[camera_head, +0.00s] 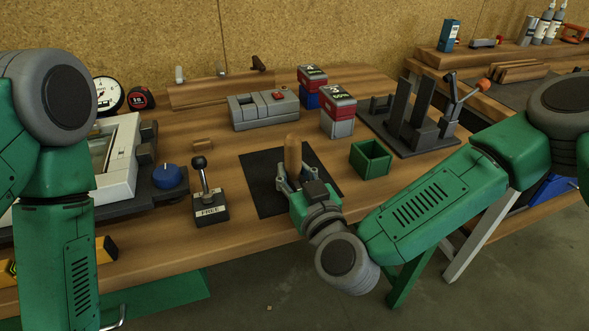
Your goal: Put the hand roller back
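The hand roller's wooden handle (292,152) stands upright over a black mat (262,170) on the bench. Its lower part is hidden behind my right gripper. My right gripper (294,178) is low over the mat, with a finger on either side of the handle. I cannot tell whether the fingers touch the handle or stand apart from it. My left arm comes down at the left edge, and its gripper is out of view. No empty place for the roller can be made out for certain.
A small green open box (371,158) stands right of the mat, with a dark upright fixture (413,125) behind it. A lever block marked FREE (209,205) stands left of the mat. Red-topped boxes (338,110) and a grey unit (263,109) stand behind. Bare wood lies along the front edge.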

